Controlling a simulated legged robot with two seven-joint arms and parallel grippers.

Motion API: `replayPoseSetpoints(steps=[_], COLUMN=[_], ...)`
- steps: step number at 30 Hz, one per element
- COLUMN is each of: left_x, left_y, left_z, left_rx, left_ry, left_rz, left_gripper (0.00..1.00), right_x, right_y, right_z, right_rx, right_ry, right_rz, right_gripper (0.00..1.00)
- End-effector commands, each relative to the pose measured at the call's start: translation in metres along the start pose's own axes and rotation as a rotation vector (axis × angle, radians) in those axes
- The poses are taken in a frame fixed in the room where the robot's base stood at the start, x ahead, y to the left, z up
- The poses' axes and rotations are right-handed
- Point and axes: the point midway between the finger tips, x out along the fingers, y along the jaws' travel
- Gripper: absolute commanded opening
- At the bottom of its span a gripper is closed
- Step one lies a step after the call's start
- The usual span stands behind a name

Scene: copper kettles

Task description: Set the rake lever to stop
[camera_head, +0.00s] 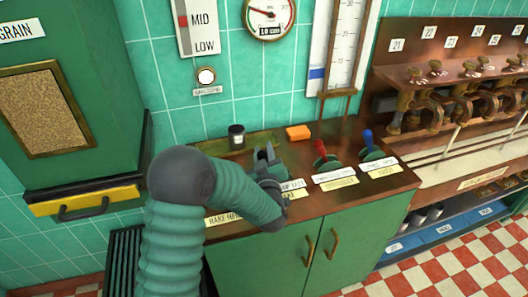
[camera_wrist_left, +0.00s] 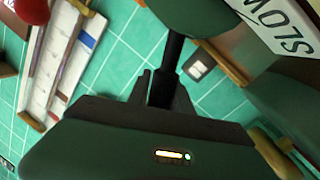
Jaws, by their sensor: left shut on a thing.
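The rake lever stands at the left end of a copper-topped counter (camera_head: 345,190), mostly hidden by my arm in the head view. A label starting with "RAKE" (camera_head: 224,217) is on the counter's front edge. My left gripper (camera_head: 264,156) is over that spot. In the left wrist view, my left gripper (camera_wrist_left: 160,82) is shut around the lever's dark shaft (camera_wrist_left: 174,55). The lever's exact setting cannot be told. My right gripper is not in view.
A red lever (camera_head: 320,148) and a blue lever (camera_head: 368,140) stand to the right on the same counter. Behind are a dark jar (camera_head: 236,136) and an orange block (camera_head: 298,132). A green grain cabinet (camera_head: 100,30) is at left, a rack of copper taps (camera_head: 450,80) at right.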

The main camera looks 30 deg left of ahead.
Motion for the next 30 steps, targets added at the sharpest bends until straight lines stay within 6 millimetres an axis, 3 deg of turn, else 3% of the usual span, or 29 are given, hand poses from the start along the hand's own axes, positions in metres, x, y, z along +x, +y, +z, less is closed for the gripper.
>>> replayPoseSetpoints(steps=[14, 24, 30], left_x=[-0.001, 0.007, 0.009], left_y=[0.002, 0.041, 0.042], left_z=[0.001, 0.007, 0.015], left_rx=[0.017, 0.388, 0.449], left_ry=[-0.010, -0.086, -0.095], left_rz=[-0.003, -0.034, -0.042], left_gripper=[0.00, 0.00, 0.00], right_x=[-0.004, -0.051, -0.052], right_y=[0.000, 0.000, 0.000], right_z=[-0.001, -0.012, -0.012], right_rx=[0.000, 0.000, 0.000], right_ry=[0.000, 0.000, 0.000], right_rz=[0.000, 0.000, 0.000], right_gripper=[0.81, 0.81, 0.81])
